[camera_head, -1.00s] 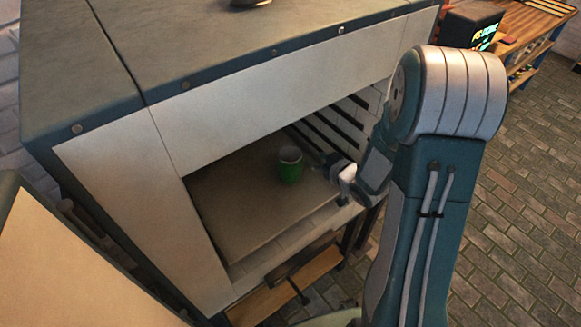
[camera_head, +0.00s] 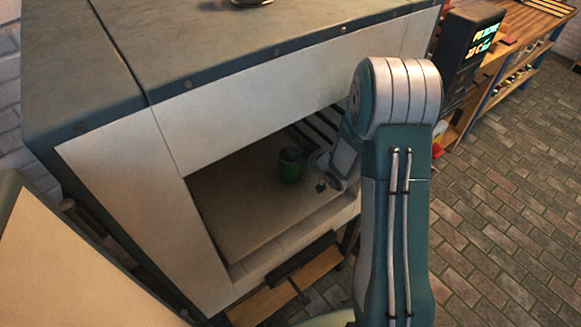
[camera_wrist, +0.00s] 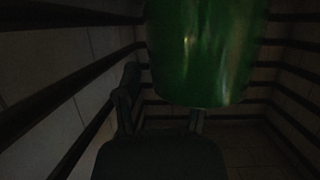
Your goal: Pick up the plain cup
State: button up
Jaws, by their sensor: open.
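A green cup (camera_head: 290,165) with no visible pattern stands upright on the floor of the open kiln chamber. My gripper (camera_head: 313,172) is inside the chamber, just right of the cup, with its fingers toward it. In the wrist view the cup (camera_wrist: 203,50) fills the upper middle, close ahead. My gripper (camera_wrist: 163,105) is open below it there, its fingers apart. The right finger is partly hidden behind or under the cup, and I cannot tell whether it touches it.
The kiln chamber (camera_head: 235,220) has walls with dark horizontal bars. The kiln's front frame (camera_head: 195,250) and top edge surround the opening. The chamber floor left of the cup is bare. A wooden bench (camera_head: 525,50) stands at the back right.

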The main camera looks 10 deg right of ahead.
grip_shut()
jog(key=shift+r, duration=0.25)
jog(key=s+d+r, duration=0.7)
jog(key=s+r, duration=0.4)
jog(key=r, duration=0.1)
jog(key=shift+s+d+r, duration=0.25)
jog(key=shift+d, duration=0.15)
